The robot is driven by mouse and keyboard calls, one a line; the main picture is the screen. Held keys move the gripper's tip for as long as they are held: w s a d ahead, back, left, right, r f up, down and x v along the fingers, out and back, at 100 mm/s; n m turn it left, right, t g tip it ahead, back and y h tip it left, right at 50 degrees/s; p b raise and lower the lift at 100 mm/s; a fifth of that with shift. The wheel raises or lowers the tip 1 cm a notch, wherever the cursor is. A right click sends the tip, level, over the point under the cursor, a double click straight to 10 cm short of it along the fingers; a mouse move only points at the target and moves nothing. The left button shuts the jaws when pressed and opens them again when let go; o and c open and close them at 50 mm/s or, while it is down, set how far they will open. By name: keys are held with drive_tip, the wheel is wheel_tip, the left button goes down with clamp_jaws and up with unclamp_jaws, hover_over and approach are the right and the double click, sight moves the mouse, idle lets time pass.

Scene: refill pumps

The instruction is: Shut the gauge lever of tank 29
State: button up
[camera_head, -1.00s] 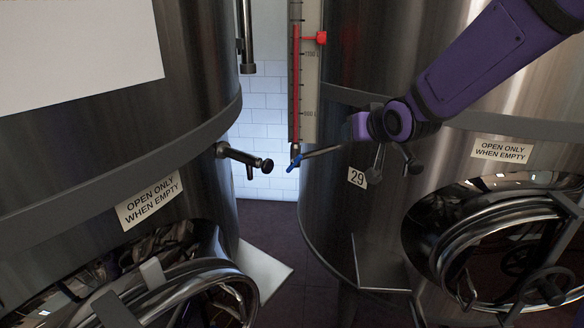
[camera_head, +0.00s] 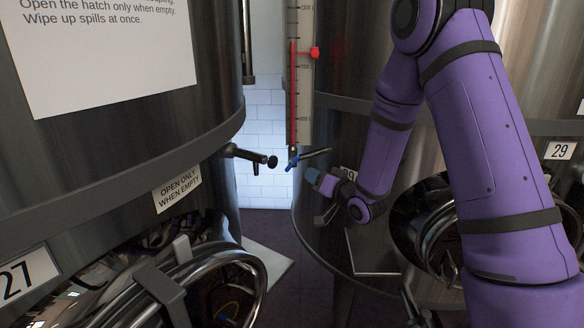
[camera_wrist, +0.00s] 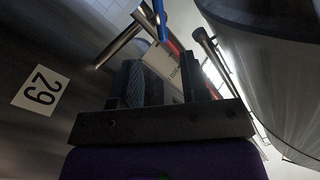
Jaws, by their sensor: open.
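The gauge lever (camera_head: 291,163) of tank 29 is a small blue handle at the foot of the gauge, slanting down to the left in the head view. In the wrist view the blue lever (camera_wrist: 161,18) shows at the top, beyond the fingers. My gripper (camera_head: 314,177) is just right of and slightly below the lever, apart from it. In the wrist view my gripper (camera_wrist: 165,75) is open, with nothing seen between its fingers. Tank 29 (camera_head: 345,125) carries a number plate, which also shows in the wrist view (camera_wrist: 40,89).
The gauge scale (camera_head: 305,90) with its red column and red marker rises above the lever. A metal pipe (camera_head: 315,153) joins it to tank 29. A black-knobbed tap (camera_head: 252,156) juts from tank 27 (camera_head: 120,140) on the left. A narrow gap with white tiles lies between the tanks.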

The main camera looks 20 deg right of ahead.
sight(294, 164)
drive_tip(key=x, duration=1)
clamp_jaws()
